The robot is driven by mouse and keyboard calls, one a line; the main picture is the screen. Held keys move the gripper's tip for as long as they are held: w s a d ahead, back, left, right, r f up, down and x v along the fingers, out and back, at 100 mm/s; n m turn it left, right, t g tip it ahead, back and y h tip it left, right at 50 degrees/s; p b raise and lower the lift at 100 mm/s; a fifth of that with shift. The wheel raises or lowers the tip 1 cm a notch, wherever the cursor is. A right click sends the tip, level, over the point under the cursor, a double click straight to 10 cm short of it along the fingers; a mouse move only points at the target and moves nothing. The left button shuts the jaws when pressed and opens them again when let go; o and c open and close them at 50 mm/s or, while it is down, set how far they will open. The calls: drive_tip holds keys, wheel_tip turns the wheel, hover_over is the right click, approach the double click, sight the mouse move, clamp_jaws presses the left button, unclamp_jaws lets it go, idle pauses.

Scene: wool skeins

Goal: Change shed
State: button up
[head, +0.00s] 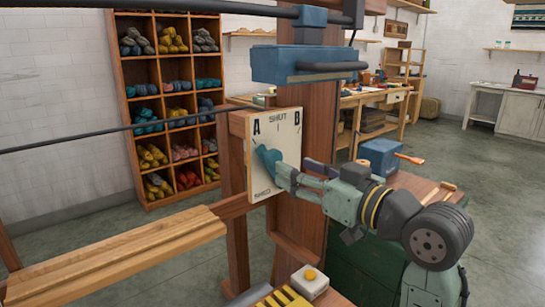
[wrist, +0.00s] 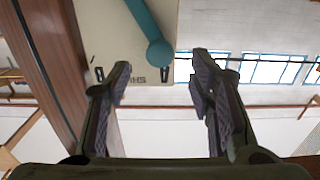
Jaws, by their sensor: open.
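The shed panel (head: 284,128) is a cream plate on a wooden block on the loom post, marked A, SHUT, B and SHED. Its teal lever (head: 266,160) leans up and left, toward A. My gripper (head: 284,176) is at the lever's right side, close to the panel face. In the wrist view the panel (wrist: 108,35) appears upside down, and the lever's rounded end (wrist: 158,52) shows between the open fingertips of my gripper (wrist: 161,64). Whether a finger touches the lever I cannot tell. Nothing is held.
The wooden loom post (head: 307,130) stands beside the panel, with a blue box-like part (head: 305,63) above. A loom bench (head: 120,255) lies at lower left. A blue box (head: 380,155) sits behind my arm. A shelf of skeins (head: 170,100) stands at the back.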

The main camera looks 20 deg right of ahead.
sight(274, 159)
drive_tip(key=p+x, duration=0.1)
drive_tip(key=x, duration=0.6)
drive_tip(key=shift+w+a, duration=0.1)
drive_tip(key=shift+w, duration=0.25)
drive_tip(key=shift+c, duration=0.3)
clamp_jaws()
